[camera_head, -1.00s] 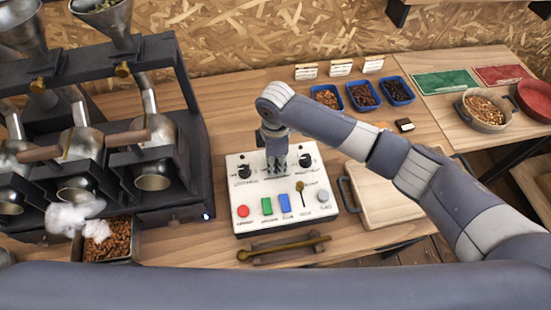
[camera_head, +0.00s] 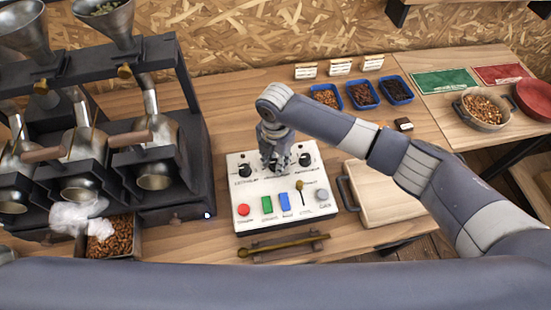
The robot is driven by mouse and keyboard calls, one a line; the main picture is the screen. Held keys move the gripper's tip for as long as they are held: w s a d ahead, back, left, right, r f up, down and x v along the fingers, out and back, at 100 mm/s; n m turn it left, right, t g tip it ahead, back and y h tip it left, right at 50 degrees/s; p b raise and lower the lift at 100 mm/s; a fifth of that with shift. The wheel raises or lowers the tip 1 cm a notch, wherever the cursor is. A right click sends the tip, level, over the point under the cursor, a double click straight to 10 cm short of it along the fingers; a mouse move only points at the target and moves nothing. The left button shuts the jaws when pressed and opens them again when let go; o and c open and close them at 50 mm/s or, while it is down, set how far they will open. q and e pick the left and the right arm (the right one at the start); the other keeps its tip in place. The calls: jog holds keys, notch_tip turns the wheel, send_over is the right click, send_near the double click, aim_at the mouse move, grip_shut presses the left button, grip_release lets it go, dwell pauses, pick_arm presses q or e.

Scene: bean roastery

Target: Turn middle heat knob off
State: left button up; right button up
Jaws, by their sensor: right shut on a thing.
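The white control panel (camera_head: 285,215) sits on the wooden counter. A black knob (camera_head: 244,170) is at its upper left and another black knob (camera_head: 305,160) at its upper right. My right gripper (camera_head: 276,166) points down between these two, over the panel's upper middle, and is shut on the middle knob. The gripper's fingers hide that knob, so its pointer cannot be seen. Below the knobs are a red button (camera_head: 243,210), a green switch (camera_head: 267,205), a blue switch (camera_head: 284,202), a small lever (camera_head: 300,193) and a grey button (camera_head: 322,195). My left gripper is not in view.
The dark roaster rack (camera_head: 160,205) with metal drums stands at left. A tray of beans (camera_head: 118,238) sits below it. A brass-coloured rod (camera_head: 280,246) lies in front of the panel, and a wooden board (camera_head: 385,195) lies to its right. Blue bean trays (camera_head: 362,96) stand behind.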

aim_at(275, 162)
jog(key=shift+n, duration=0.4)
jog(key=o, duration=1.1)
jog(key=shift+r, duration=0.1)
notch_tip(275, 162, up, 12)
jog(key=shift+f, duration=0.1)
dwell(0.4)
